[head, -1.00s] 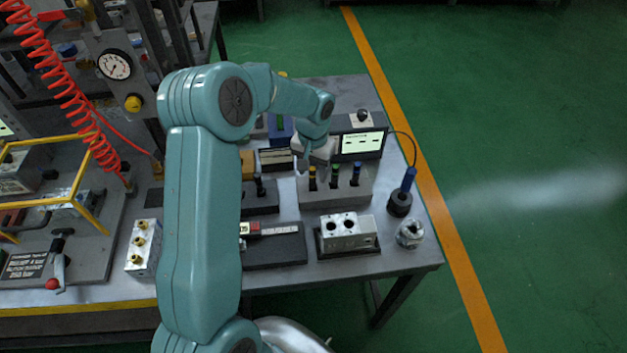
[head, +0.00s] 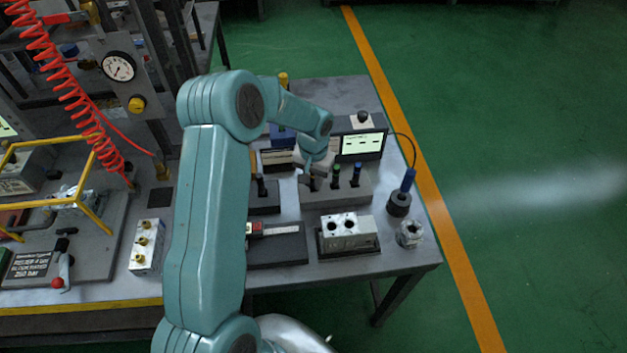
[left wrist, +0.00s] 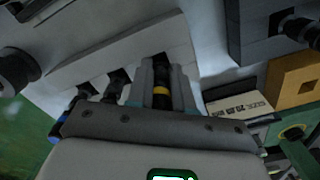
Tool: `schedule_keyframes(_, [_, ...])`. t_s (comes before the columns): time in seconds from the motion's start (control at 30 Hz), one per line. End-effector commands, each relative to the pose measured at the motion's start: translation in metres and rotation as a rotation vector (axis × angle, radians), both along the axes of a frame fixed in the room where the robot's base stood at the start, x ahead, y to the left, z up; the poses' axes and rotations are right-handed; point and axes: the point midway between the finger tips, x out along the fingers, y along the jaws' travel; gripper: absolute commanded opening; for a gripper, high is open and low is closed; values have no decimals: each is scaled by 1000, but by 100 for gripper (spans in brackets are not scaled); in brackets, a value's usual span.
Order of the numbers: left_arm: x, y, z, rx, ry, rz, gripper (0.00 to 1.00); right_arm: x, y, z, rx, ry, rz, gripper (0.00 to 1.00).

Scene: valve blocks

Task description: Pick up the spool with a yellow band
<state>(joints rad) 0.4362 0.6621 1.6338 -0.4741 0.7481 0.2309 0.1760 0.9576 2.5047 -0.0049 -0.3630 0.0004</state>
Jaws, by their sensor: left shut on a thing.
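The spool with a yellow band (left wrist: 161,91) is a dark cylinder between the fingers of my left gripper (left wrist: 160,88) in the left wrist view. The gripper is shut on it. In the head view my left gripper (head: 313,174) is at the left end of the grey spool block (head: 345,196) and covers the yellow band. The spool's lower part appears to be still in the block. A green-banded spool (head: 336,171) and a blue-banded spool (head: 356,171) stand upright in the same block, to the right. My right gripper is not in view.
A small display (head: 361,144) stands behind the block. A caliper case (head: 277,247) lies front left. Open table surface is scarce.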

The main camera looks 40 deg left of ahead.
Motion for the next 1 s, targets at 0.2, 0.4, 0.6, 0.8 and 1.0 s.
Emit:
schedule_keyframes(0.2, [0, 0, 15, 0, -1, 0, 0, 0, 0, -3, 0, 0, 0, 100])
schedule_keyframes(0.4, [1, 0, 56, 2, -6, 1, 0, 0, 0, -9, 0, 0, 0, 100])
schedule_keyframes(0.6, [1, 0, 112, 1, -7, 1, 0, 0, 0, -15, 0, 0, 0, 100])
schedule_keyframes(0.8, [1, 0, 165, 1, -5, 0, 0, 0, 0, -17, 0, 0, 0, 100])
schedule_keyframes(1.0, [0, 0, 194, 0, -1, 0, 0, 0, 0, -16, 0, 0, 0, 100])
